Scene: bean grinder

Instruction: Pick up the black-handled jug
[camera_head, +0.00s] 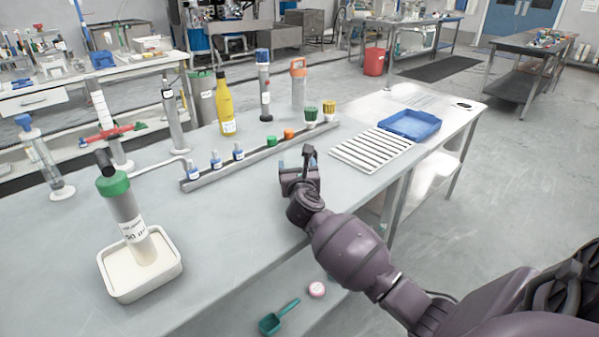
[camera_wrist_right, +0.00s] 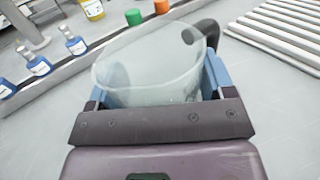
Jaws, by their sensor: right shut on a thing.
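The black-handled jug (camera_wrist_right: 150,65) is clear and shows in the right wrist view between the two blue-lined fingers of my right gripper (camera_wrist_right: 157,88). Its black handle (camera_wrist_right: 204,35) is at the jug's right side, close to the right finger. In the head view, my right gripper (camera_head: 298,170) is at the table's middle, shut on the jug. Only the dark handle (camera_head: 309,153) shows clearly there; the clear body is mostly hidden. I cannot tell whether the jug's base touches the table. My left gripper is out of view.
A rail (camera_head: 256,160) with small bottles and coloured caps runs just behind the gripper. A striped white rack (camera_head: 370,150) and a blue tray (camera_head: 410,124) lie to the right. A green-collared cylinder (camera_head: 120,205) stands in a white tub (camera_head: 160,285) at left. Table between is clear.

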